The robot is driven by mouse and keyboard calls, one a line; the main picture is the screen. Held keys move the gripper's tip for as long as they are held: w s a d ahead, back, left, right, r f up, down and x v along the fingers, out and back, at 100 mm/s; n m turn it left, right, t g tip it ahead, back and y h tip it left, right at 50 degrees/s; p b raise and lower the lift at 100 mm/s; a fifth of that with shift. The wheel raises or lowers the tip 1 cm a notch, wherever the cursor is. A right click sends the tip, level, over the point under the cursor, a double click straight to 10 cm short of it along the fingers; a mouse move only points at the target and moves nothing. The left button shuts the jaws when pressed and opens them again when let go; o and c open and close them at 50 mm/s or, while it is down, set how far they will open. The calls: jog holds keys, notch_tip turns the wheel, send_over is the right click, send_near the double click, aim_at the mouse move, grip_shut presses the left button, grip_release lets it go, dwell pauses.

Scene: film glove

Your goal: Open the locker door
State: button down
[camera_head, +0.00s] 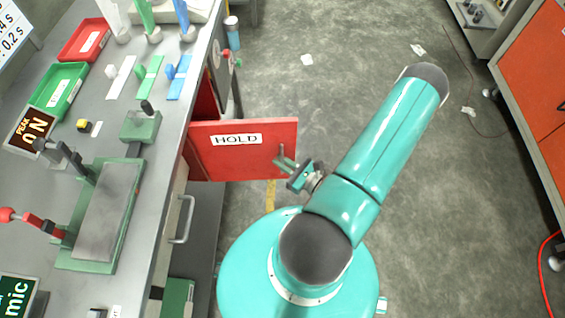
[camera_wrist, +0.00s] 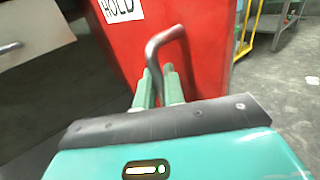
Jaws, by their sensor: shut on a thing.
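The red locker door (camera_head: 242,152) with a white HOLD label stands swung out from the side of the bench, over the floor. An opening shows behind it at the bench side. In the wrist view the red door (camera_wrist: 205,75) fills the upper middle. Its bent grey metal handle (camera_wrist: 166,42) rises between the two green fingers. My gripper (camera_head: 287,168) is at the door's right edge, shut on the handle; it also shows in the wrist view (camera_wrist: 158,88). My teal arm reaches to it from the right.
A grey workbench (camera_head: 95,125) on the left carries a green fixture (camera_head: 140,126), a red tray (camera_head: 85,40) and a green tray (camera_head: 60,88). A drawer handle (camera_head: 184,220) sticks out below the door. Open concrete floor (camera_head: 330,50) lies to the right, with an orange cabinet (camera_head: 535,75) beyond.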

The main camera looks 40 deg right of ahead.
jog(key=shift+a, duration=0.1)
jog(key=c, duration=1.6)
grip_release()
jog(key=shift+w, duration=0.1)
jog(key=s, duration=0.4)
jog(key=s+d, duration=0.1)
jog(key=s, duration=0.4)
jog(key=s+d, duration=0.1)
jog(key=s, duration=0.4)
jog(key=shift+w, duration=0.1)
